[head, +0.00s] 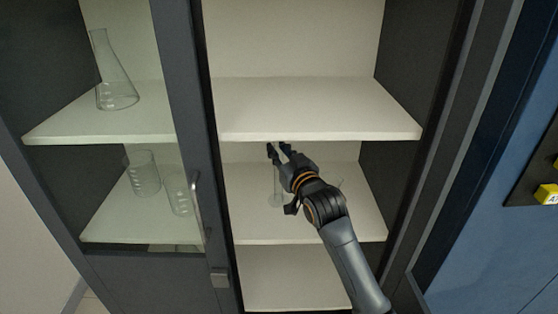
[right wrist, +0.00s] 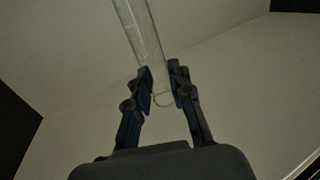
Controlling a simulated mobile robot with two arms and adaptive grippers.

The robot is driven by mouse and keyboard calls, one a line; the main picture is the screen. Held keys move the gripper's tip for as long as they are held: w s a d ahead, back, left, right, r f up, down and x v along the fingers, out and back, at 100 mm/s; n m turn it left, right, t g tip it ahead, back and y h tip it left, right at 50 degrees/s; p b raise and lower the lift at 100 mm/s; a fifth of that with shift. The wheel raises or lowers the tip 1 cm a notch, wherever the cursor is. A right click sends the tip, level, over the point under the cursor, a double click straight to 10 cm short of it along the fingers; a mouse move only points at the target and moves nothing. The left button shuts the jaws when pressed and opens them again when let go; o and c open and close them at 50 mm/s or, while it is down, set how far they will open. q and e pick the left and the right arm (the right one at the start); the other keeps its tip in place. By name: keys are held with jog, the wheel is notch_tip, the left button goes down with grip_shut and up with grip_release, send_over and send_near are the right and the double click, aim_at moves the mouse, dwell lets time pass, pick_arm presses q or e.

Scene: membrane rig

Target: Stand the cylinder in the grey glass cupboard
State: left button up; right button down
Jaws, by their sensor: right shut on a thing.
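The grey cupboard (head: 186,120) has pale shelves, with its right half open to view. My right gripper (head: 279,152) reaches into that half, under the middle shelf's front edge and above the shelf below. It is shut on the clear glass cylinder (head: 277,190), whose lower part shows below the fingers. In the right wrist view the cylinder (right wrist: 140,35) runs between the two fingers (right wrist: 160,88) and looks tilted in the picture. I cannot tell whether its foot touches the shelf. My left gripper is not in view.
The middle shelf (head: 310,115) lies just above my right gripper. Behind the left glass door with its handle (head: 195,200) stand a flask (head: 115,88) and beakers (head: 143,172). The lower shelf (head: 330,225) has bare room around the cylinder. A blue panel (head: 510,130) is at right.

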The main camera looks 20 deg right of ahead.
jog(key=f, duration=0.3)
jog(key=shift+w+f+p, duration=0.25)
jog(key=shift+f+p, duration=0.05)
jog(key=shift+p, duration=0.05)
jog(key=c, duration=1.2)
grip_release()
jog(key=shift+f, duration=0.15)
jog(key=s, duration=0.4)
jog(key=s+d+b, duration=0.1)
jog(key=s, duration=0.7)
jog(key=shift+d+b, duration=0.25)
jog(key=shift+b, duration=0.05)
